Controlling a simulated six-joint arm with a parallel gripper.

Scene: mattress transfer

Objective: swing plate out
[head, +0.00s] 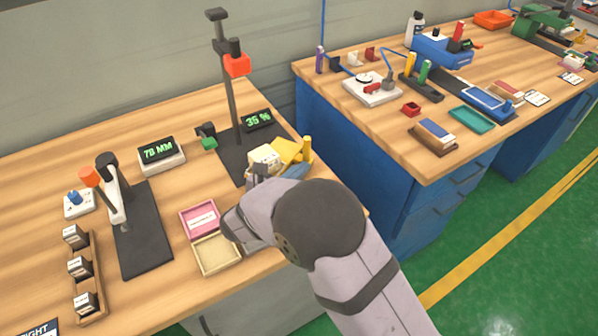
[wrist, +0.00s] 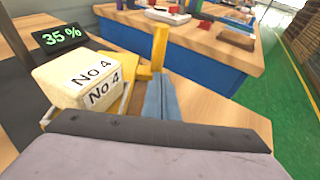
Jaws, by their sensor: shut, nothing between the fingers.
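A yellow plate (head: 287,152) with an upright yellow post (head: 307,148) is at the tall stand's dark base; in the wrist view the plate (wrist: 140,72) and post (wrist: 159,48) show beyond my fingers. A cream block (head: 264,158) marked "No 4" sits beside the plate, and it fills the left of the wrist view (wrist: 85,80). My gripper (wrist: 160,80) is shut and empty, its blue-grey fingers close to the post and plate. I cannot tell if they touch. In the head view my gripper (head: 296,168) is partly hidden by my wrist.
The tall stand (head: 228,90) carries a red head, with a "35 %" display (head: 258,120) beside it. A pink tray (head: 200,218) and a cream tray (head: 216,254) lie left of my wrist. A lever press (head: 112,195) stands further left. A gap separates the second bench.

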